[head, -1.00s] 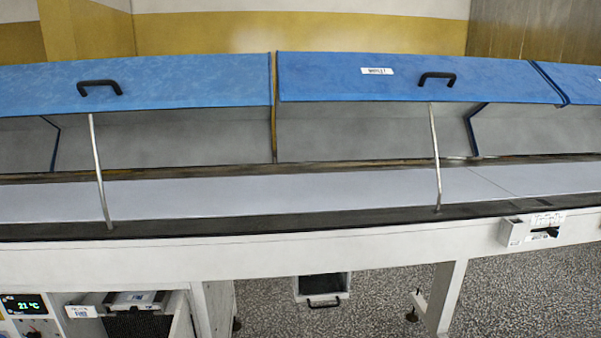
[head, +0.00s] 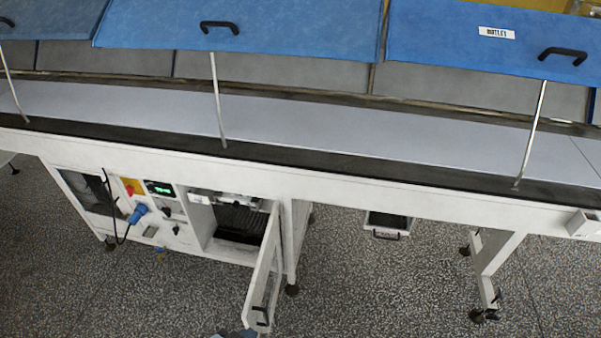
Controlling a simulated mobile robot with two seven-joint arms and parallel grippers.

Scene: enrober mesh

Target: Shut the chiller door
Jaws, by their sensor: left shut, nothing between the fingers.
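The chiller door (head: 264,268) is a white panel under the conveyor. It stands open, swung out toward me from the right side of the chiller's opening. A dark handle (head: 262,316) is near its lower outer end. The open chiller compartment (head: 238,222) shows a dark ribbed inside to the left of the door. My left gripper (head: 235,333) only just shows at the bottom edge, left of and below the door handle; most of it is cut off. It is shut and seems apart from the door. My right gripper is out of view.
A control panel (head: 150,210) with a green display and a blue plug on a cable sits left of the compartment. Blue hoods (head: 240,28) are propped open above the white belt (head: 300,130). A small drawer (head: 388,224) hangs at right. Speckled floor is clear in front.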

